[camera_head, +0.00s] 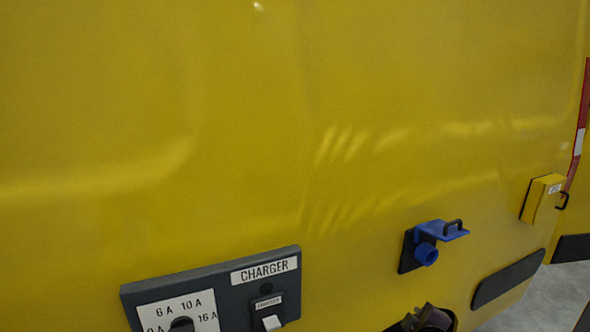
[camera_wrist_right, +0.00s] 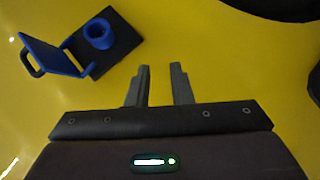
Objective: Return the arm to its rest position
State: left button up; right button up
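My right gripper (camera_wrist_right: 160,85) shows in the right wrist view with its two grey fingers apart and nothing between them. It faces the yellow vehicle side (camera_wrist_right: 210,50). A blue socket (camera_wrist_right: 98,35) with its hinged lid swung open is ahead and to the left of the fingers, clear of them. In the head view the same socket (camera_head: 427,255) sits on a dark plate at lower right, with nothing plugged in. A dark shape, probably part of my right arm, is cut off by the bottom edge just below it. My left gripper is not in view.
A grey charger panel (camera_head: 225,260) with a dial and a switch is at lower left in the head view. A black strip (camera_head: 508,278) and a yellow box with a black handle (camera_head: 541,199) are on the right. The upper yellow side (camera_head: 250,120) is bare.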

jog(key=s+a+f+m+g+y, duration=0.1)
jog(key=s+a+f+m+g, duration=0.15)
jog(key=s, duration=0.65)
jog(key=s+a+f+m+g+y, duration=0.1)
jog(key=s+a+m+g, duration=0.2)
jog(key=s, duration=0.6)
jog(key=s+a+f+m+g+y, duration=0.1)
jog(key=s+a+f+m+g, duration=0.15)
jog(key=s, duration=0.75)
notch_tip(320, 180, down, 32)
jog(key=s+g, duration=0.2)
jog(key=s, duration=0.1)
jog(key=s+d+f+b, duration=0.1)
jog(key=s+d+f, duration=0.1)
jog(key=s+f, duration=1.5)
jog(key=shift+s+d+n+g, duration=0.3)
jog(key=shift+s+d+g, duration=0.1)
jog(key=shift+s, duration=0.4)
